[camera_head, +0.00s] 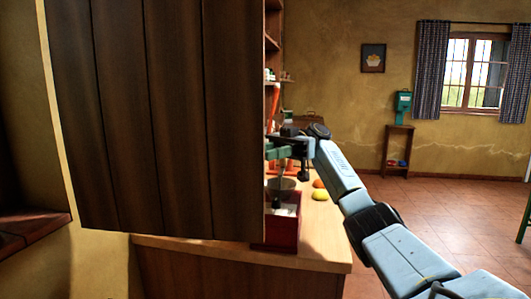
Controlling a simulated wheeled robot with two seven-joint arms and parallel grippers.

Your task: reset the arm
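My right arm (338,172) comes in from the lower right and reaches up toward the edge of a large dark wooden door panel (150,110). Its wrist is by the panel's right edge, above the counter. My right gripper is mostly or wholly hidden behind the panel, so its fingers cannot be made out. My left arm and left gripper are not in view.
A wooden counter (325,238) holds a red box (283,232), a metal bowl (284,184), a yellow fruit (320,196) and an orange fruit (318,184). Shelves with small items stand behind. Open tiled floor (440,205) lies to the right, before a small stand (397,150).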

